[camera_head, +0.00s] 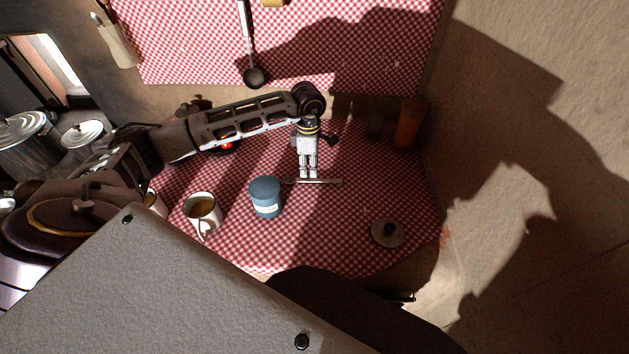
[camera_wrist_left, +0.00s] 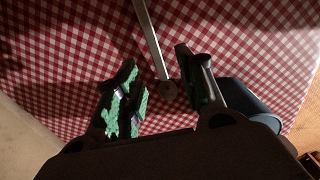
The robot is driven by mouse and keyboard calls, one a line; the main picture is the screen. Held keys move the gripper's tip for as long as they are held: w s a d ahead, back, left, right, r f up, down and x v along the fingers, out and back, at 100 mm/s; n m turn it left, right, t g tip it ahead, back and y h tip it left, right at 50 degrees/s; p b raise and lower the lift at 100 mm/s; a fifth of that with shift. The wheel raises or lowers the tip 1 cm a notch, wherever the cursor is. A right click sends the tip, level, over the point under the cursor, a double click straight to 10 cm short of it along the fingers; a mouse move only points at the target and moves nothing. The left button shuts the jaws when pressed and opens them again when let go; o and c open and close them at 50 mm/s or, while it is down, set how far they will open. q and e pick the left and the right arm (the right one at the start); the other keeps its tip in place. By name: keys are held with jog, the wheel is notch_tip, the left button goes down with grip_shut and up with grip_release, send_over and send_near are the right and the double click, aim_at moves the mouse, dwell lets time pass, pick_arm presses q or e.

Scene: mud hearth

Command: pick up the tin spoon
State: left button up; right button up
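The tin spoon (camera_head: 325,182) looks like a thin grey metal strip on the red checked cloth in the head view. In the left wrist view the spoon (camera_wrist_left: 150,35) runs from the top edge down to a small rounded end. My left gripper (camera_head: 308,174) points down at it from above. In the left wrist view the gripper's fingers (camera_wrist_left: 160,72) are apart, one on each side of the spoon. I cannot tell whether they touch it. My right gripper is not seen.
A blue canister (camera_head: 266,198) stands close to the spoon's left end. A mug (camera_head: 201,208) is farther left. A dark-knobbed lid (camera_head: 380,241) lies at the front right, and an orange bottle (camera_head: 408,128) stands at the back right. A ladle (camera_head: 248,45) hangs behind. Cloth right of the spoon is clear.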

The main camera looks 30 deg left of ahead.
aim_at(312, 180)
pick_arm(q)
jog(key=shift+f, duration=1)
jog(key=f, duration=0.2)
jog(key=f+p, duration=0.1)
jog(key=f, duration=0.1)
jog(key=shift+w+d, duration=0.3)
jog(key=shift+w, duration=0.1)
jog(key=shift+f, duration=0.4)
jog(key=c, duration=0.6)
grip_shut()
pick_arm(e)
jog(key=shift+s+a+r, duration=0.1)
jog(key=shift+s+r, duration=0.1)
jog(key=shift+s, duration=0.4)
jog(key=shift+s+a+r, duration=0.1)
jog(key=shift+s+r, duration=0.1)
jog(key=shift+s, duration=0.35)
